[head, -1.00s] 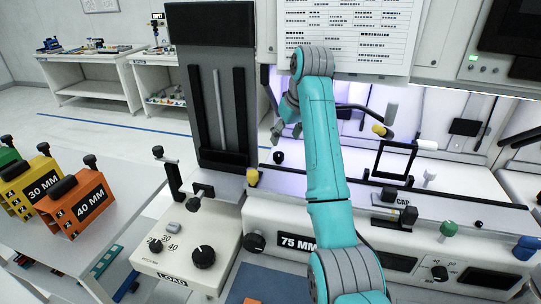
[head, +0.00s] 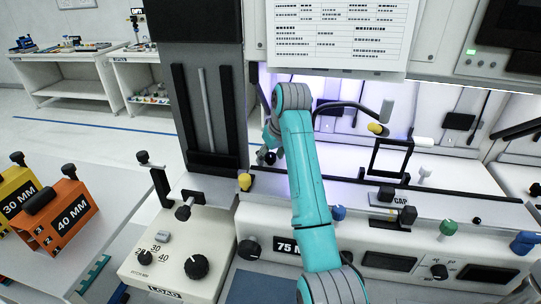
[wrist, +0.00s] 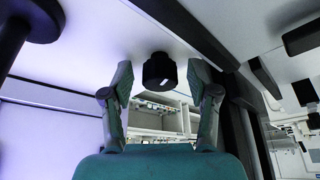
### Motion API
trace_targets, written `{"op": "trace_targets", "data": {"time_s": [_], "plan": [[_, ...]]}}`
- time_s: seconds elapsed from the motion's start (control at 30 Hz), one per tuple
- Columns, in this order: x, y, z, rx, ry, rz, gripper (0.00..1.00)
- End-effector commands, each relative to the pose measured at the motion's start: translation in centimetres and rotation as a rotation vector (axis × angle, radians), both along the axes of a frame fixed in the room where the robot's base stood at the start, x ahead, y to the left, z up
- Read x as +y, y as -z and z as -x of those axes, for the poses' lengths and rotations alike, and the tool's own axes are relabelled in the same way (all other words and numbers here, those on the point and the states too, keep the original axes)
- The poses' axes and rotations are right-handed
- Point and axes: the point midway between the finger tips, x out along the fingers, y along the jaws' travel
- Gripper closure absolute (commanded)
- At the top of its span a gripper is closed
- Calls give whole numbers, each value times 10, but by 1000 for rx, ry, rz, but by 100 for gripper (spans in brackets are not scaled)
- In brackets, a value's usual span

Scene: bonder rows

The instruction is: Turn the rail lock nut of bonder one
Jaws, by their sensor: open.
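A small black knob with a white mark, which looks like the rail lock nut (wrist: 159,70), shows in the wrist view on a pale surface. My gripper (wrist: 162,82) is open, with one finger on each side of the knob and a visible gap to each. In the head view the dark knob (head: 270,158) is at the back of the white bonder bench, right of the dark column. My gripper (head: 270,136) is just above it there, partly hidden by my teal arm. The head view is too small to show contact.
A dark column (head: 205,60) stands close left of my gripper. A black square frame (head: 391,157) and a yellow-tipped lever (head: 377,129) stand to the right. The LOAD box (head: 165,245) with knobs is in front. Orange 40 MM (head: 75,212) and yellow 30 MM (head: 14,203) blocks sit at left.

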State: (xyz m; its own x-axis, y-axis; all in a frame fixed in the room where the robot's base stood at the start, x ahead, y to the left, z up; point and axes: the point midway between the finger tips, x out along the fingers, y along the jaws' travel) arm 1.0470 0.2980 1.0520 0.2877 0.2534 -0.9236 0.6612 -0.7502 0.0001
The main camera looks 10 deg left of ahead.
Motion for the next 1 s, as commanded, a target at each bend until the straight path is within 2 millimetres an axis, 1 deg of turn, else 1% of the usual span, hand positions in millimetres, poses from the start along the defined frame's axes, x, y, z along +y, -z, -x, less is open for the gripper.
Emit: {"op": "trace_targets", "data": {"time_s": [0.03, 0.23, 0.27, 0.43, 0.77, 1.0], "plan": [[0, 0, 0, 0, 0, 0, 48], [0, 0, 0, 0, 0, 0, 98], [0, 0, 0, 0, 0, 0, 100], [1, 0, 0, 1, 26, 1, 100], [1, 1, 1, 3, 252, 1, 100], [0, 1, 0, 2, 276, 1, 100]]}}
